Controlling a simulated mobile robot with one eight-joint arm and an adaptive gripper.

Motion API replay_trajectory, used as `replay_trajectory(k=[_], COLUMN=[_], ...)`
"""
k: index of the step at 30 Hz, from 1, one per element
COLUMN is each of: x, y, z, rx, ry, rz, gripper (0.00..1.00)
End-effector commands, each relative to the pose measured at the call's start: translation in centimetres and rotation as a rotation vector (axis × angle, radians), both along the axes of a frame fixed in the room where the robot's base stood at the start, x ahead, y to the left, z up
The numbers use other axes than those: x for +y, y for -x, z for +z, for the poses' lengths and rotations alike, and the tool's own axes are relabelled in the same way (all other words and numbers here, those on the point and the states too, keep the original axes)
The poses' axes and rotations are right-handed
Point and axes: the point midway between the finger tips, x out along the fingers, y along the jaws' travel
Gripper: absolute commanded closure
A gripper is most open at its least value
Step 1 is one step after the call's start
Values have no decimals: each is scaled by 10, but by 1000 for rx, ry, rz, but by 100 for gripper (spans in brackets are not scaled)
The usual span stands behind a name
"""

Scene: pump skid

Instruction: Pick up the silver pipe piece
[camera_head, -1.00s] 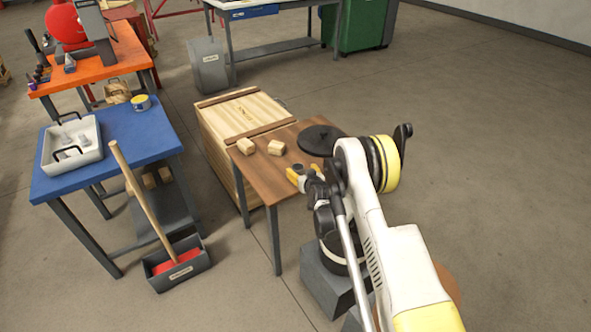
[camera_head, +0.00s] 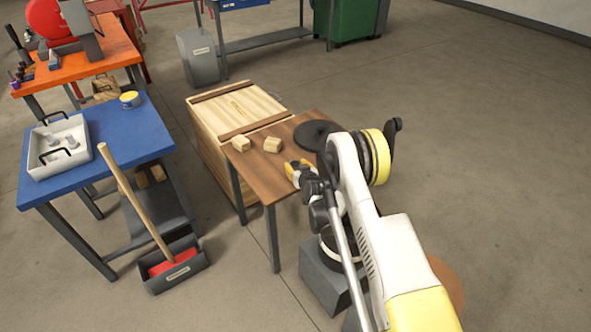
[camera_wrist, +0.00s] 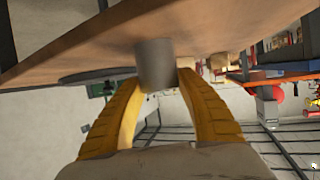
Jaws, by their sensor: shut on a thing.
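The silver pipe piece (camera_wrist: 155,62) is a short grey cylinder. In the wrist view it sits between the tips of my yellow fingers, at the brown wooden table top (camera_wrist: 80,48). My gripper (camera_wrist: 160,82) is shut on it. In the head view my gripper (camera_head: 297,171) is at the front right part of the small brown table (camera_head: 256,180). The pipe piece cannot be made out there, as my fingers and wrist cover it. I cannot tell whether it still touches the table.
Two wooden blocks (camera_head: 240,143) (camera_head: 272,145) and a black round disc (camera_head: 315,134) are on the brown table. A wooden crate (camera_head: 215,143) stands behind it. A blue table (camera_head: 110,140) with a white tray (camera_head: 75,164) is on the left. The floor at right is clear.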

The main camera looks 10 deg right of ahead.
Motion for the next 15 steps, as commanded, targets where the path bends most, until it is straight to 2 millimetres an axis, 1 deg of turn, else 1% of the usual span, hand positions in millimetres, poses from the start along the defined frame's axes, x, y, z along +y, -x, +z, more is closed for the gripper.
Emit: replay_trajectory(k=[4, 7, 10, 13, 15], x=[0, 0, 0, -1, -14], y=[0, 0, 0, 1, 14], z=[4, 14, 29, 49, 56], rx=[0, 0, 0, 0, 1], ry=[0, 0, 0, 0, -2], rz=[0, 0, 0, 0, -4], gripper=[91, 91, 91, 91, 91])
